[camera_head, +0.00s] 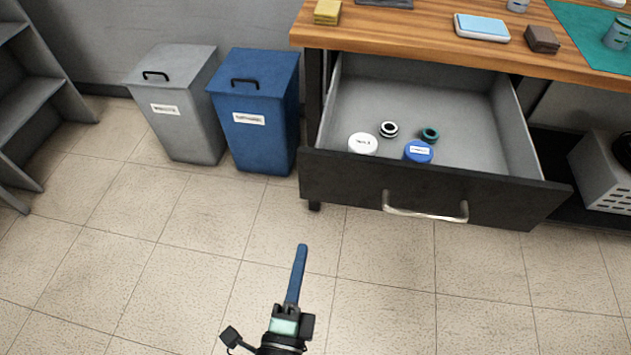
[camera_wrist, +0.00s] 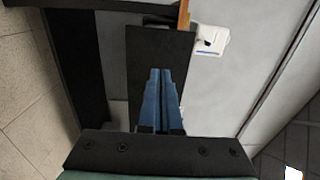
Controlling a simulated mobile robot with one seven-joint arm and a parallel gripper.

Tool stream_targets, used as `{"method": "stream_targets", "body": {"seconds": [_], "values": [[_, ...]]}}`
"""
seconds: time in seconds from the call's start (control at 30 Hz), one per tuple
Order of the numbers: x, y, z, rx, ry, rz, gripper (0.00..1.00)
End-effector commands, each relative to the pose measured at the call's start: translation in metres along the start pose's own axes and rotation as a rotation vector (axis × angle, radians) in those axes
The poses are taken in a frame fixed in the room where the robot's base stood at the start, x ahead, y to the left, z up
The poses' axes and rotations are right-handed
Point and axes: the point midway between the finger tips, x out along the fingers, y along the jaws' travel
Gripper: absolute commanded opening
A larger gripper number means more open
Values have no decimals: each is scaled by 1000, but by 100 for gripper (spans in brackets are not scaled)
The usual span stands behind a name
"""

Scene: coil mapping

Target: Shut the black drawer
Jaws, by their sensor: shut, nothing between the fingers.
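The black drawer (camera_head: 340,188) is pulled out from under the wooden bench, with its grey inside showing. A silver bar handle (camera_head: 425,215) is on its front. In it lie a white round tub (camera_head: 362,144), a blue-lidded tub (camera_head: 418,152), a black-and-white ring (camera_head: 388,129) and a teal ring (camera_head: 430,134). My gripper (camera_head: 302,250) is over the floor, lower left of the handle in the head view, apart from the drawer front. Its blue fingers are together and empty in the wrist view (camera_wrist: 160,75). A dark panel (camera_wrist: 160,45) shows beyond them; I cannot tell which part it is.
A grey bin (camera_head: 180,110) and a blue bin (camera_head: 255,115) stand left of the drawer. The bench top (camera_head: 420,28) carries several small items. A grey crate (camera_head: 605,175) is under the bench at right. Grey shelves (camera_head: 30,100) stand far left. The tiled floor in front is clear.

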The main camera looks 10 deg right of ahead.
Motion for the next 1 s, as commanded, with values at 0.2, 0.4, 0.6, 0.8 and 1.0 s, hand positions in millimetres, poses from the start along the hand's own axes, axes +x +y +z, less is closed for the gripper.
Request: {"method": "stream_targets", "body": {"seconds": [0.2, 0.4, 0.6, 0.8, 1.0], "values": [[17, 5, -3, 8, 12, 9, 0], [57, 5, -4, 7, 11, 8, 0], [97, 5, -3, 7, 10, 7, 0], [125, 6, -4, 6, 9, 8, 0], [136, 6, -4, 5, 9, 10, 0]]}}
